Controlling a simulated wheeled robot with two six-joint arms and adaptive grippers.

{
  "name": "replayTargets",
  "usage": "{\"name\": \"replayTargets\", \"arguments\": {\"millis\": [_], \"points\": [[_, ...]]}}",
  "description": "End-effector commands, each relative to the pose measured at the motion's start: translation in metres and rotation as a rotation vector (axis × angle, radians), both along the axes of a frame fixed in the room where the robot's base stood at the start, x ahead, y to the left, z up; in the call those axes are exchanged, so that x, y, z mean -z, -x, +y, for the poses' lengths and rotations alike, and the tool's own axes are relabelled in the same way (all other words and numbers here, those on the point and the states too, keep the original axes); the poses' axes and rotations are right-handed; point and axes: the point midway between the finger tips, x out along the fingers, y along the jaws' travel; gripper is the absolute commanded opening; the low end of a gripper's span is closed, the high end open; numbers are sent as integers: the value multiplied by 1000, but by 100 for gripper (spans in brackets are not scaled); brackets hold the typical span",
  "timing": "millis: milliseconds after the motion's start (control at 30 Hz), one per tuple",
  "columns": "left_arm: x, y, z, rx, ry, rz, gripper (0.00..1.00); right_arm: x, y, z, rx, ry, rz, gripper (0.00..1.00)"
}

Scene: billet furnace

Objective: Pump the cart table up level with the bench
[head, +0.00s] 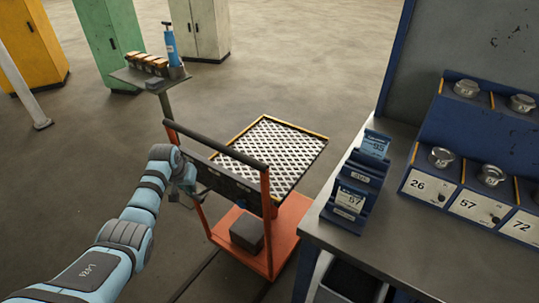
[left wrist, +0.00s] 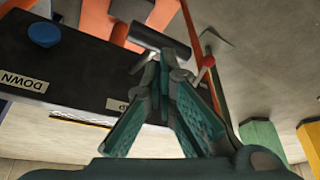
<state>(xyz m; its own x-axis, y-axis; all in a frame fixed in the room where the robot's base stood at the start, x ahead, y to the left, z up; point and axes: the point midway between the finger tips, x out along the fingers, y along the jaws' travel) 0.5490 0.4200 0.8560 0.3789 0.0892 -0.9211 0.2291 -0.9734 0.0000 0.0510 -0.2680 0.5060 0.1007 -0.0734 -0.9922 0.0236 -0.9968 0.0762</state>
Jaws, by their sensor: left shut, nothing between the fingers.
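The cart (head: 290,225) has an orange base, an upright push frame and a cart table (head: 275,150) with a white mesh top. It stands left of the bench (head: 345,245); the gap in height is hard to judge. My left gripper (head: 190,186) is at the black panel (head: 235,185) on the push frame. In the left wrist view its fingers (left wrist: 160,62) are shut and empty, with the tips close to a dark cylindrical bar (left wrist: 158,40); contact is unclear. The panel shows a blue button (left wrist: 44,34) and a DOWN label (left wrist: 24,79). A red knob (left wrist: 208,61) is beside the fingers.
A dark box (head: 247,232) sits on the cart base. A card rack (head: 352,190) and numbered blue bins (head: 480,205) stand on the bench. A small stand (head: 135,78) holds a blue bottle-like tool (head: 170,42).

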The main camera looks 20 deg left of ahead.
Motion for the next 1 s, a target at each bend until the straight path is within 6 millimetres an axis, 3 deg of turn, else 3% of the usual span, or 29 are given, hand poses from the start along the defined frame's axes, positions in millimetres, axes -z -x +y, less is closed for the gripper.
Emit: {"name": "replayTargets", "arguments": {"millis": [233,1000], "points": [[5,1,0,0,0,1,0,3,0,0,0,0,0,40],[61,7,2,0,0,2,0,35,0,0,0,0,0,40]]}}
